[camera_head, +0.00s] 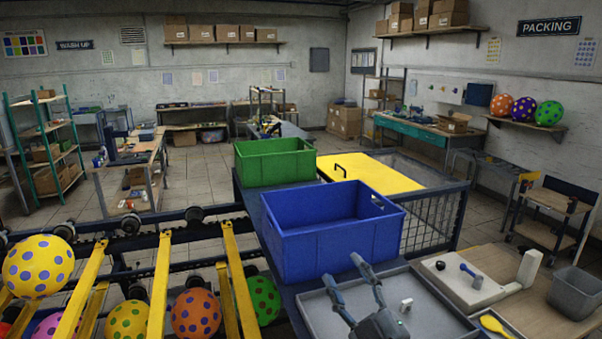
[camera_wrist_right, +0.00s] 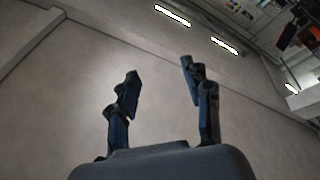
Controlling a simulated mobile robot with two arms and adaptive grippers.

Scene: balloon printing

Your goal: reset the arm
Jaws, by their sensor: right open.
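My right gripper (camera_head: 342,273) is in the head view, raised in front of the blue crate and over the grey tray. Its two fingers are spread apart with nothing between them. In the right wrist view the same gripper (camera_wrist_right: 160,88) is open and empty, with wall and ceiling lights behind it. My left gripper is in neither view.
A blue crate (camera_head: 335,247) and a green crate (camera_head: 275,163) stand on the bench. A grey tray (camera_head: 440,312) holds a small white piece (camera_head: 406,304). Dotted balloons (camera_head: 38,266) sit among yellow rails (camera_head: 160,285) at left. A grey bin (camera_head: 577,293) stands right.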

